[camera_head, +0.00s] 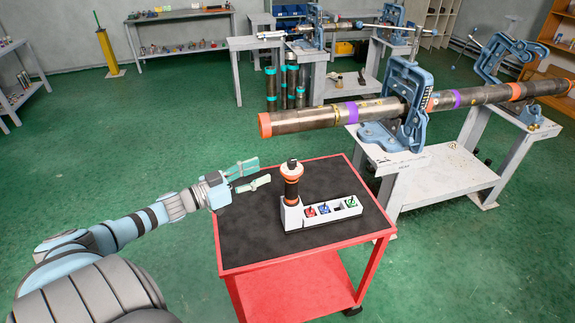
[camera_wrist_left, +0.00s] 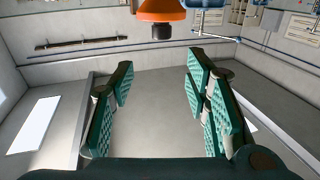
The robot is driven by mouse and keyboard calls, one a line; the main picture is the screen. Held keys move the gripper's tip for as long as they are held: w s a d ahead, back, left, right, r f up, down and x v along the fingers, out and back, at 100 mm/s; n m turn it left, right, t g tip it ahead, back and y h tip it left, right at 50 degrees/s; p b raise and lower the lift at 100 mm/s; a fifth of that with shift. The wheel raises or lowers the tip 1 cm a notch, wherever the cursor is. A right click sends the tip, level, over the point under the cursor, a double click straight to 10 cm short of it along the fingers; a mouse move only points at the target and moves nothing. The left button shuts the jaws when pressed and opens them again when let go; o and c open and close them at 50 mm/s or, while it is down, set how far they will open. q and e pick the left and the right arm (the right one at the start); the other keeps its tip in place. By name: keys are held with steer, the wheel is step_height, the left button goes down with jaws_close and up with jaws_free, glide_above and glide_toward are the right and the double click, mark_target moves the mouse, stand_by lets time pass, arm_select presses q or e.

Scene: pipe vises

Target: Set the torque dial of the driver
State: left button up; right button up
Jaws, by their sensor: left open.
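The driver (camera_head: 292,187) stands upright in a white holder (camera_head: 293,217) on the black top of a red cart. It has a dark body with orange bands and a pale orange collar (camera_head: 292,170) near its top, under a dark tip. I cannot tell which ring is the torque dial. My left gripper (camera_head: 263,171) is open and empty, to the left of the driver at about the collar's height, apart from it. In the left wrist view, the orange collar (camera_wrist_left: 162,9) and dark tip (camera_wrist_left: 162,31) show at the top edge, beyond the open fingers (camera_wrist_left: 158,75). My right gripper is out of view.
The holder's low part carries red (camera_head: 310,212), blue (camera_head: 324,209) and green (camera_head: 351,202) pieces. The red cart (camera_head: 300,257) has free room on its top around the holder. A long pipe (camera_head: 330,117) in blue vises (camera_head: 408,105) runs behind the cart's right side.

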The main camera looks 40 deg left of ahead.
mark_target(288, 163)
arm_select(q)
steer(key=w+b, duration=0.1)
steer(key=b, duration=0.1)
steer(key=w+d+f+b, duration=0.1)
steer(key=w+b, duration=0.1)
steer(key=w+f+b, duration=0.1)
steer(key=b, duration=0.1)
steer(key=shift+w+d+f+b, duration=0.15)
steer(key=shift+w+d+b, duration=0.05)
steer(key=shift+w+b, duration=0.15)
steer(key=shift+r+b+x, duration=0.25)
steer(key=shift+b+x, duration=0.8)
steer(key=shift+b, duration=0.1)
steer(key=shift+w+r+p, duration=0.3)
steer(key=shift+w+r, duration=0.15)
steer(key=shift+r, duration=0.05)
steer(key=shift+w+d+r+p, duration=0.2)
steer(key=shift+w+d+p, duration=0.15)
steer(key=shift+w+p, duration=0.2)
steer(key=shift+w+d+f, duration=0.1)
steer(key=shift+w+f, duration=0.2)
steer(key=shift+w, duration=0.25)
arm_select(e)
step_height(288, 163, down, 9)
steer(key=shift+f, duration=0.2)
